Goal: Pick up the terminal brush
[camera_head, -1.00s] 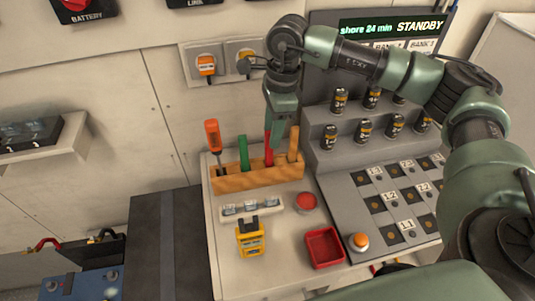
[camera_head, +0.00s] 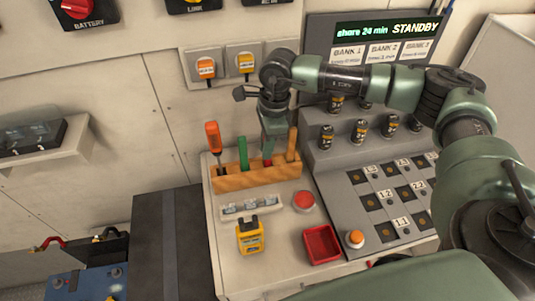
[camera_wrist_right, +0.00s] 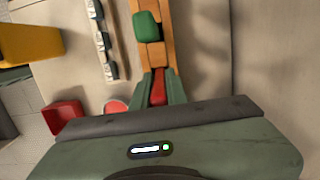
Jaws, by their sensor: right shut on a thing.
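A wooden rack (camera_head: 256,179) on the bench holds upright tools: an orange-handled screwdriver (camera_head: 213,137), a green-handled tool (camera_head: 243,153), a red-handled tool (camera_head: 267,162) and a wooden-handled tool (camera_head: 292,143). Their lower ends are hidden, so I cannot tell by shape which is the terminal brush. My right gripper (camera_head: 270,145) points down at the rack and is shut on the red handle. In the right wrist view the red handle (camera_wrist_right: 158,86) sits between the fingers, still in the rack, with the green handle (camera_wrist_right: 147,25) beyond it. My left gripper is not in view.
A yellow meter (camera_head: 250,237), a red button (camera_head: 304,201) and a red tray (camera_head: 322,244) are in front of the rack. A stepped battery holder (camera_head: 345,155) and a slotted panel (camera_head: 385,205) are to the right. Wall sockets with plugs (camera_head: 205,67) are behind.

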